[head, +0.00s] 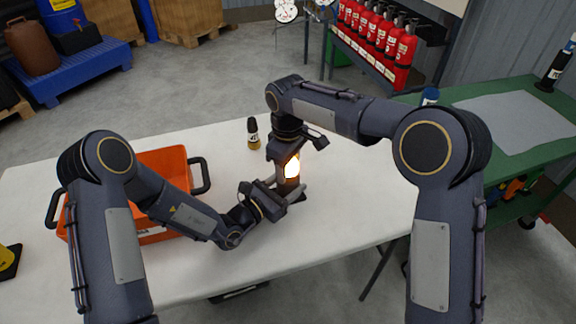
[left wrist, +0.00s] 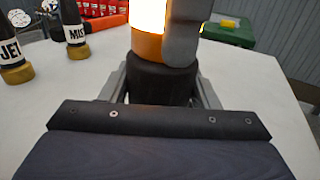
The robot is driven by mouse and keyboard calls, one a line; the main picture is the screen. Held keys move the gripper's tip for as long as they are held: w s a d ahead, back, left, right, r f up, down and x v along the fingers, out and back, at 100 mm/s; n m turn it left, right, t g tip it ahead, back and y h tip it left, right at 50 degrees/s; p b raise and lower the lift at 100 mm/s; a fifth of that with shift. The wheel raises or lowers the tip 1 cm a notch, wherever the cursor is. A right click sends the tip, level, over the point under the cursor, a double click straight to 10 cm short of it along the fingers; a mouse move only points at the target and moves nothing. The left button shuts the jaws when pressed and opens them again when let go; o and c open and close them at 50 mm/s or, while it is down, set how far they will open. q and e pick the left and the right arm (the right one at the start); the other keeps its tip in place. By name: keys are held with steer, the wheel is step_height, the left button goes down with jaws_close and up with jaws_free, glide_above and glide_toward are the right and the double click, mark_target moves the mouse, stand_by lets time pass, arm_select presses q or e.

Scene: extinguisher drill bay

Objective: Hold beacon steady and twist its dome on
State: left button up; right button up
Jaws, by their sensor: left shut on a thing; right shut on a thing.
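The beacon stands upright on the white table, with a black base (left wrist: 160,82) and a glowing dome (head: 292,168) with an orange lower band. In the left wrist view the dome (left wrist: 148,18) sits directly above the base; whether it is threaded on cannot be told. My left gripper (head: 286,192) is shut around the base from the left, its fingers on both sides in the left wrist view (left wrist: 162,92). My right gripper (head: 290,172) reaches down from above and is shut on the dome. One of its grey fingers covers the dome's right side in the left wrist view (left wrist: 183,35).
An orange crate (head: 170,160) with black handles stands left on the white table (head: 350,190). Small labelled bottles (left wrist: 77,30) stand behind the beacon; one (head: 253,134) shows in the head view. A green bench (head: 520,95) is at right. Red extinguishers (head: 385,35) stand behind.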

steer(key=shift+n, duration=0.9)
steer(key=o, duration=1)
step_height(320, 180, up, 12)
steer(key=shift+s+r, duration=0.1)
